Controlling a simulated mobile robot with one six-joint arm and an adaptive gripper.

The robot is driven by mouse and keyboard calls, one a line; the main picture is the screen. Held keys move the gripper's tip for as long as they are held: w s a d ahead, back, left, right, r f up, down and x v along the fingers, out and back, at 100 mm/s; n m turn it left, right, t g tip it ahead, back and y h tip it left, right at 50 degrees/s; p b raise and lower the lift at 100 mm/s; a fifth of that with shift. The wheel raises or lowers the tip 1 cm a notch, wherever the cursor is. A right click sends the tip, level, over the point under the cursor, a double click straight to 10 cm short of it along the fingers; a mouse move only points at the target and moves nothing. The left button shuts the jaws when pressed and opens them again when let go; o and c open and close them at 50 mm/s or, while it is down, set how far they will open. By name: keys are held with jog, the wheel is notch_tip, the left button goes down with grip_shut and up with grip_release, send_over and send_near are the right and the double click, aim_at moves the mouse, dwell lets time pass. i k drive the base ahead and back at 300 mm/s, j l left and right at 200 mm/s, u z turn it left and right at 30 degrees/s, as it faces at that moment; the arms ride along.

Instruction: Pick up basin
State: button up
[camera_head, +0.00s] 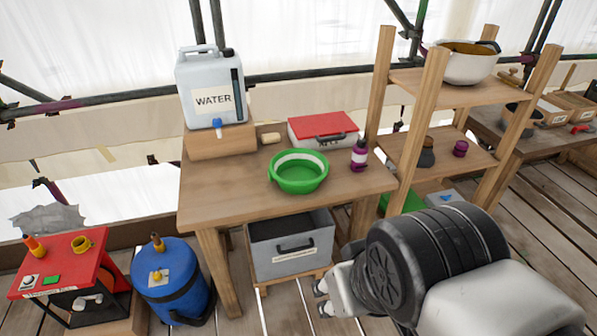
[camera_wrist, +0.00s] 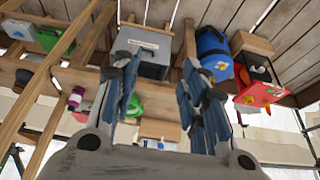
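A round green basin (camera_head: 298,185) with a white inner band stands upright on the wooden table (camera_head: 225,185), near its front edge. In the wrist view, which looks upside down, the green basin (camera_wrist: 135,106) is partly hidden behind a finger. My gripper (camera_head: 322,298) is low in front of the table, below and to the right of the basin, and apart from it. In the wrist view my gripper (camera_wrist: 160,80) has its fingers wide apart with nothing between them.
A water canister (camera_head: 210,90) on a wooden block, a red-lidded box (camera_head: 322,128) and a purple bottle (camera_head: 359,156) surround the basin. A grey bin (camera_head: 290,248) sits below. A shelf post (camera_head: 418,125) rises at right, with a white vessel (camera_head: 467,65) on top.

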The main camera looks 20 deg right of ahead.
aim_at(297, 170)
jog(key=i+j+z, duration=0.25)
jog(key=i+j, duration=0.25)
jog(key=i+j+z, duration=0.15)
jog(key=j, duration=0.3)
jog(key=i+j+z, duration=0.1)
jog(key=i+j, duration=0.2)
jog(key=i+j+z, duration=0.15)
jog(key=j, duration=0.3)
jog(key=i+j+z, duration=0.1)
jog(key=j, duration=0.3)
jog(key=i, duration=0.1)
